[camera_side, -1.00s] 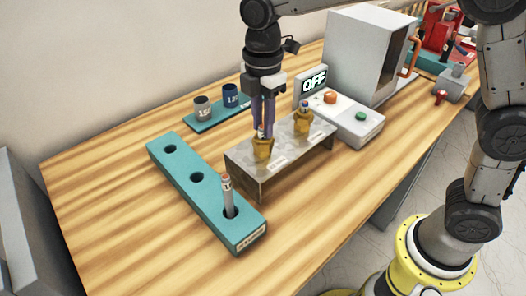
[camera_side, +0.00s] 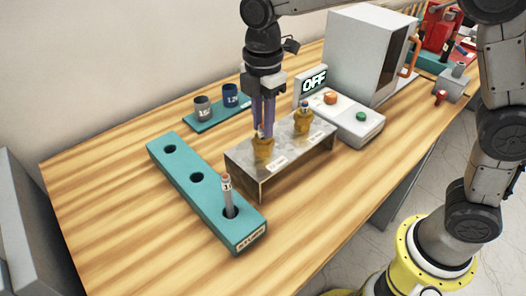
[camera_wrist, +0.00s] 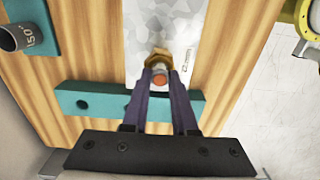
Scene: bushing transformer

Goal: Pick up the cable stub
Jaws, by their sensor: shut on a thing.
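A cable stub with an orange-copper end (camera_wrist: 159,78) stands in the left brass fitting (camera_side: 263,148) on the metal stand. My gripper (camera_side: 263,132) points straight down over that fitting, its purple fingers shut on this stub. In the wrist view my gripper (camera_wrist: 160,82) has a fingertip on each side of the stub's end; the stub's lower part is hidden in the fitting. A second cable stub (camera_side: 228,193), grey with an orange tip, stands upright in the front hole of the teal block (camera_side: 197,199).
Behind are a small teal tray (camera_side: 217,117) with two cups, an OFF display (camera_side: 313,82), a button box (camera_side: 349,124) and a grey cabinet (camera_side: 362,55). The wooden table's front is clear.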

